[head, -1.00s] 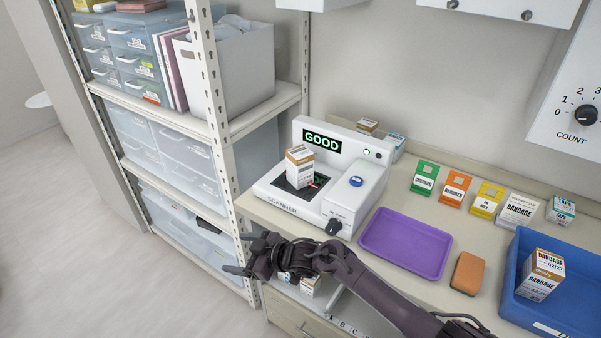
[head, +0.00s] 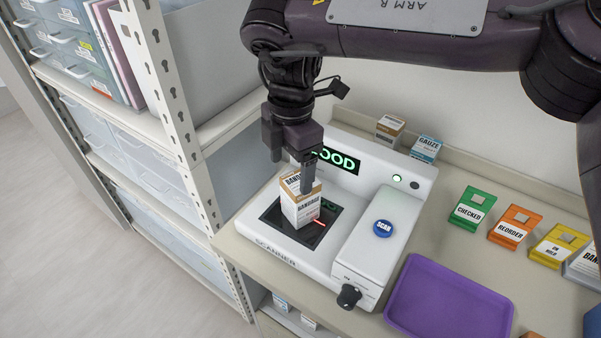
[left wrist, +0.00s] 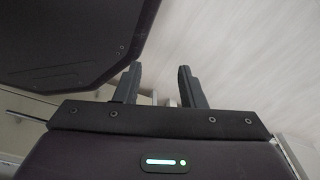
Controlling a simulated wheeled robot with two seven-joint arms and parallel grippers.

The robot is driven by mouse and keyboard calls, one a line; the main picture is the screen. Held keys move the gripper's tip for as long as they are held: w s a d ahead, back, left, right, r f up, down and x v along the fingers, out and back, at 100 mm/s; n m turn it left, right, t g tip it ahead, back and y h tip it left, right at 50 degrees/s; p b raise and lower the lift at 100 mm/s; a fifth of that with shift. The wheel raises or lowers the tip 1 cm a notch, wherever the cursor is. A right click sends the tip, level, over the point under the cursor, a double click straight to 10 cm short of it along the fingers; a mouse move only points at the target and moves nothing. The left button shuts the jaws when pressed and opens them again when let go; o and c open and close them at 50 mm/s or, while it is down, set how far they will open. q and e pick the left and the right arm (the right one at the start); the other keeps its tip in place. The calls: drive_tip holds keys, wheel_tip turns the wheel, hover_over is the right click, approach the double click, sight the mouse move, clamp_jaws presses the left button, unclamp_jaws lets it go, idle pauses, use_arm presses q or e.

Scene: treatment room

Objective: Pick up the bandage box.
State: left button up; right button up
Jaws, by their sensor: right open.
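The white and brown bandage box (head: 301,211) stands upright on the dark plate of the white scanner (head: 357,222), beside a red scan line. My right gripper (head: 291,177) comes down from above with its fingers apart. One finger is in front of the box's upper right part, the other near its upper left. I cannot tell whether they touch it. The scanner's display is partly covered by the gripper. My left gripper (left wrist: 159,74) shows only in the left wrist view, with fingers apart and nothing between them.
A purple tray (head: 450,303) lies right of the scanner. A brown and white box (head: 390,129) and a gauze box (head: 426,148) stand behind it. A shelf post (head: 170,85) stands close on the left.

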sight(300, 198)
drive_tip(key=shift+w+d+r, duration=0.15)
drive_tip(key=shift+d+r, duration=0.05)
drive_tip(key=shift+d, duration=0.25)
drive_tip(key=shift+s+d+f+p, duration=0.1)
drive_tip(key=shift+s+f+p, duration=0.1)
drive_tip(key=shift+f, duration=0.35)
drive_tip(key=shift+s+d+f+p, duration=0.1)
drive_tip(key=shift+s+f, duration=0.05)
drive_tip(key=shift+f, duration=0.35)
drive_tip(key=f, duration=0.1)
drive_tip(key=f+p, duration=0.1)
drive_tip(key=f, duration=0.2)
drive_tip(key=shift+d+f, duration=0.25)
drive_tip(key=shift+f, duration=0.3)
drive_tip(key=c, duration=0.6)
drive_tip(key=shift+w, duration=0.1)
drive_tip(key=c, duration=0.6)
use_arm(q)
drive_tip(key=shift+s+r, duration=0.4)
drive_tip(key=shift+s, duration=0.25)
drive_tip(key=shift+s+r, duration=0.4)
drive_tip(key=shift+s, duration=0.2)
use_arm(e)
drive_tip(key=shift+o, duration=0.2)
drive_tip(key=shift+r, duration=0.15)
drive_tip(key=shift+c, duration=0.2)
